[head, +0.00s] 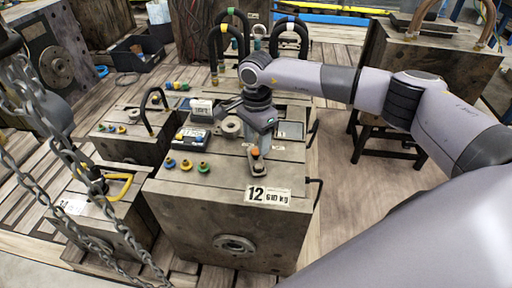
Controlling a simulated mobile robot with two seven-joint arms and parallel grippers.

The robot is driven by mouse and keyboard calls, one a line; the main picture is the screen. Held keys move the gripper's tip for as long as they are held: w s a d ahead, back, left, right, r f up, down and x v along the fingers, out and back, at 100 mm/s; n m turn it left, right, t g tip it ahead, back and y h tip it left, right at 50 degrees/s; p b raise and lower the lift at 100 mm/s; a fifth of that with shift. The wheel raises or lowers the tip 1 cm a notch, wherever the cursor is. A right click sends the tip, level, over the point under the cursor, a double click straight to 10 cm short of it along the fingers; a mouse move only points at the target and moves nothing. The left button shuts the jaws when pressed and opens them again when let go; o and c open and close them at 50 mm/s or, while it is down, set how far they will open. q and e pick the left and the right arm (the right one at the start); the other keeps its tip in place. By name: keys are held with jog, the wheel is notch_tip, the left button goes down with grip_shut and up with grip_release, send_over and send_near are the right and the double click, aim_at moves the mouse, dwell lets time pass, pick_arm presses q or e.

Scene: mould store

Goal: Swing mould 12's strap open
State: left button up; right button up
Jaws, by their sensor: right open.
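Mould 12 (218,212) is a large brown block in the middle of the head view, with a white label (268,197) reading "12" and "610 kg" at its top front edge. Its strap (257,168) appears as a short grey metal bar with an orange bolt head (255,152), lying at the front of the top face, just above the label. My right gripper (260,134) is open and points down just behind the strap. It partly hides the far end of the strap, and I cannot tell whether it touches. My left gripper is out of view.
Chains (60,140) hang at the left. A smaller mould with a yellow handle (119,187) stands left. Wooden floor (350,205) lies clear to the right.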

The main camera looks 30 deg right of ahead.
aim_at(256, 157)
notch_tip(256, 157, down, 2)
jog(key=shift+f, duration=0.35)
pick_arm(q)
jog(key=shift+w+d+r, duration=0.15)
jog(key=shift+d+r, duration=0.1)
pick_arm(e)
grip_shut()
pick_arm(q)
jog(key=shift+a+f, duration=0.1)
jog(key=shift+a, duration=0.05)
